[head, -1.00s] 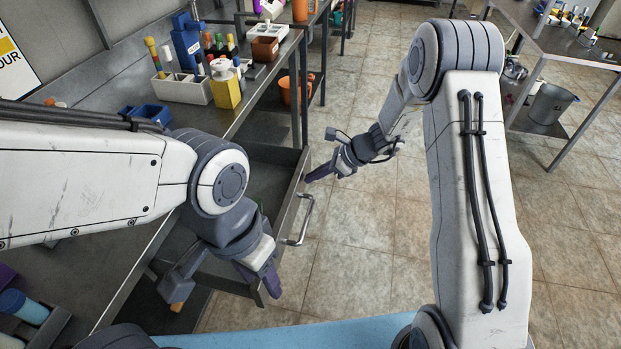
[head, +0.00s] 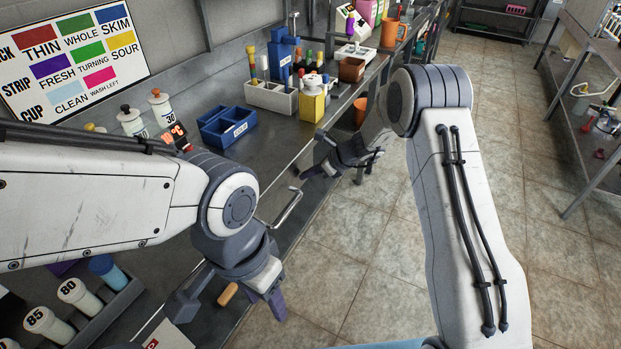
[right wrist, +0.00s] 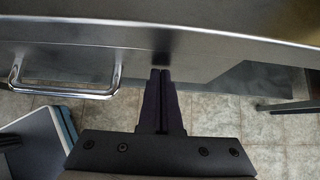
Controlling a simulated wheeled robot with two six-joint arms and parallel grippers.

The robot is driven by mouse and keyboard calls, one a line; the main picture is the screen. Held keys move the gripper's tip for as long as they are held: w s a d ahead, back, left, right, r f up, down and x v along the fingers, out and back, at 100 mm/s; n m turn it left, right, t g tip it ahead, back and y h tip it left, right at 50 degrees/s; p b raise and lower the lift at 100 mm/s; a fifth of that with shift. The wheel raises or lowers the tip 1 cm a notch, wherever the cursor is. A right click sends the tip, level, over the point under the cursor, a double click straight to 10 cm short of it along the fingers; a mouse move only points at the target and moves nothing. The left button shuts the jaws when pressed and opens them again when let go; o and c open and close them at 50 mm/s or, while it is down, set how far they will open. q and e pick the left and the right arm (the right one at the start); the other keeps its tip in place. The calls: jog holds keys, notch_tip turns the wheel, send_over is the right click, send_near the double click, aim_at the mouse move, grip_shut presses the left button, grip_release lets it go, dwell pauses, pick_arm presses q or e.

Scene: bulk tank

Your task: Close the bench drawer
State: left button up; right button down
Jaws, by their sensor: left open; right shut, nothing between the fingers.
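The bench drawer's front (right wrist: 210,66) shows in the right wrist view just below the bench edge, with its bar handle (right wrist: 65,92) to the left. In the head view the handle (head: 285,209) stands close to the bench edge, and no drawer inside shows. The drawer looks shut or nearly so; my left arm hides part of it. My right gripper (head: 309,172) is shut and empty, its fingertips (right wrist: 160,73) at the drawer front, beside the handle; contact is unclear. My left gripper (head: 232,302) is open and empty, lower, near the bench front.
A rack of labelled tubes (head: 120,297) is at lower left. The tiled floor (head: 400,230) right of the bench is clear.

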jog(key=shift+w+a, duration=0.4)
jog(key=shift+a, duration=0.1)
jog(key=shift+a+r, duration=0.15)
